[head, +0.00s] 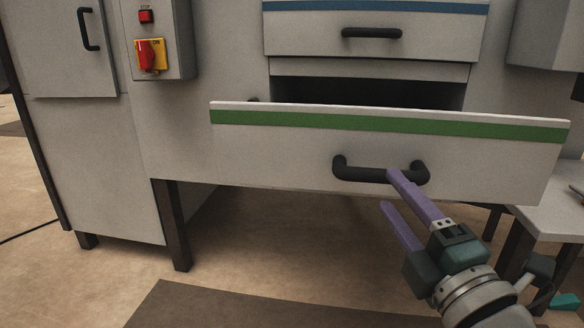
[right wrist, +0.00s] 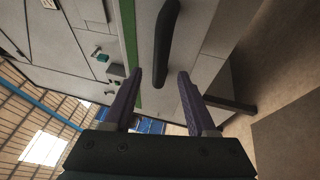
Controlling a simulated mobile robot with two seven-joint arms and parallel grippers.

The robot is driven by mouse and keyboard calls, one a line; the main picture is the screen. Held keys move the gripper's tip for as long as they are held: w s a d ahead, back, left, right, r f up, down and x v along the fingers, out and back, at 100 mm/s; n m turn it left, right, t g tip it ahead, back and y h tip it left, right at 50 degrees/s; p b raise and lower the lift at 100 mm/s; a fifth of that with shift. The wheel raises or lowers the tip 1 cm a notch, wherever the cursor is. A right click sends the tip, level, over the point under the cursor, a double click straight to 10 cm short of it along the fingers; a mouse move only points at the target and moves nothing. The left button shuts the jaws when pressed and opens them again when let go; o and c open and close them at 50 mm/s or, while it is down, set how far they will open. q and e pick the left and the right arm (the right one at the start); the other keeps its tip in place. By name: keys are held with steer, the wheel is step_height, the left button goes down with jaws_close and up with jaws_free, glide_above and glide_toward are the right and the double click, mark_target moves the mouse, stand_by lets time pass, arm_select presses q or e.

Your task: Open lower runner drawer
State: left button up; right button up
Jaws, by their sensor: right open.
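The lower drawer front (head: 270,150), light grey with a green stripe, stands pulled out from the cabinet, with a dark opening behind its top edge. In the right wrist view the handle (right wrist: 166,45) lies ahead, in line with the gap between the fingers (right wrist: 158,77). I cannot tell whether they touch it. My left gripper is out of view.
Above is a closed blue-striped drawer (head: 310,45) with its own handle. A red and yellow switch box (head: 160,85) is at upper left. A low light table (head: 545,215) stands close on the right. Open floor (head: 260,235) shows beneath the drawer.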

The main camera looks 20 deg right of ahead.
steer(key=v, duration=0.4)
stand_by(0.3)
step_height(320, 180, up, 19)
steer(key=s+d+m+g+p, duration=0.15)
steer(key=m+g+p, duration=0.7)
steer(key=p, duration=1.55)
steer(key=s+a+r+m+g+y+p, duration=0.25)
steer(key=s+a+r+g+p, duration=0.2)
steer(key=s+r+p, duration=0.55)
steer(key=s+a+r+m+g+y+p, duration=0.1)
steer(key=s+a+r+m+g+p, duration=0.3)
steer(key=s+r+p, duration=0.45)
step_height(320, 180, up, 35)
steer(key=w+p, duration=0.2)
steer(key=p, duration=3.5)
steer(key=shift+a+t, duration=0.4)
